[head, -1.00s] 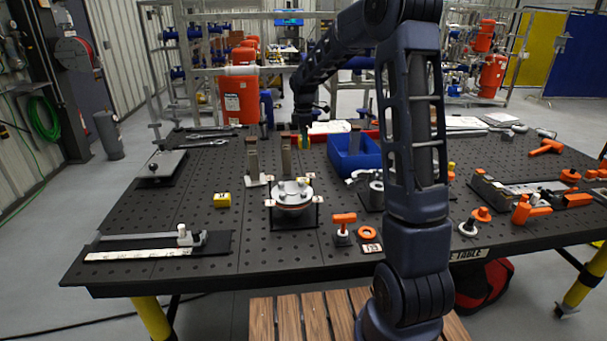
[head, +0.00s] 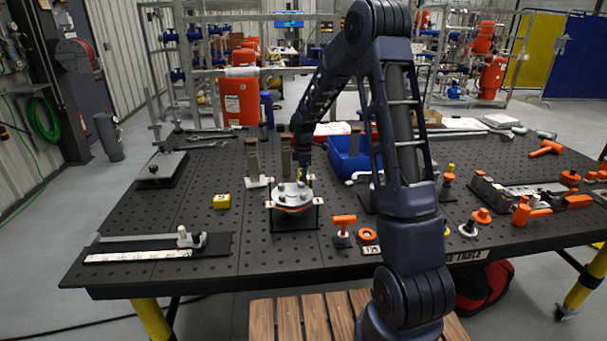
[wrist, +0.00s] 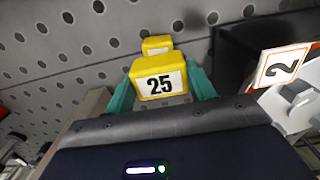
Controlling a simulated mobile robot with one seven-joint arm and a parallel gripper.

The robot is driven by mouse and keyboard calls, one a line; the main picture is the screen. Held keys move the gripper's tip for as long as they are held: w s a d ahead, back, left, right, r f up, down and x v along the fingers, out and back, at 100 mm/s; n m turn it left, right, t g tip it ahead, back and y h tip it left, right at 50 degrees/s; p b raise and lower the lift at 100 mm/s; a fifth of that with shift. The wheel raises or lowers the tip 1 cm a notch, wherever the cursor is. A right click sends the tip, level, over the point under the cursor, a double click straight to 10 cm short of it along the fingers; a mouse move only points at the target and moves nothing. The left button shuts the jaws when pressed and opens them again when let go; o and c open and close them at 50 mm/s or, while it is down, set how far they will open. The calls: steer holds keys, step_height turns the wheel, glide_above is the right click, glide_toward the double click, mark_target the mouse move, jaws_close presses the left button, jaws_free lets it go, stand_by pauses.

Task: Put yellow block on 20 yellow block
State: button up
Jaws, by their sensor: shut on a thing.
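My gripper (wrist: 161,90) is shut on a yellow block (wrist: 159,76) whose white label reads 25, with a teal finger on each side of it. A second yellow block (wrist: 157,45) lies beyond it on the dark perforated table in the wrist view; its label is too small to read there. In the head view that second yellow block (head: 222,201) sits alone on the table, left of the round flanged fixture. My gripper (head: 304,172) hangs over the area by that fixture, right of and above the second block. The held block is mostly hidden in the head view.
The flanged fixture (head: 292,196) with bolts stands under my arm. Upright metal brackets (head: 254,165) stand behind it, and a blue bin (head: 352,162) is at its back right. A ruler fixture (head: 150,248) lies front left. The table around the second block is clear.

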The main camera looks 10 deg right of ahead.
steer(key=shift+f, duration=0.35)
steer(key=o, duration=1)
steer(key=shift+o, duration=0.2)
steer(key=shift+r, duration=0.1)
step_height(320, 180, up, 12)
steer(key=s+d+r+m+t, duration=0.1)
steer(key=s+d+r+m, duration=0.35)
steer(key=s+r, duration=0.45)
steer(key=s+d+r+m+t, duration=0.1)
steer(key=s+d+m, duration=0.2)
steer(key=s, duration=0.7)
steer(key=s+d+r+m+t, duration=0.1)
steer(key=s+d+m, duration=0.3)
steer(key=s, duration=0.6)
steer(key=s+d+r+m+t, duration=0.1)
steer(key=s+d+m, duration=0.2)
steer(key=s+m, duration=0.3)
steer(key=s, duration=0.4)
steer(key=shift+d+r+t, duration=0.2)
steer(key=shift+d+t, duration=0.05)
steer(key=shift+t, duration=0.05)
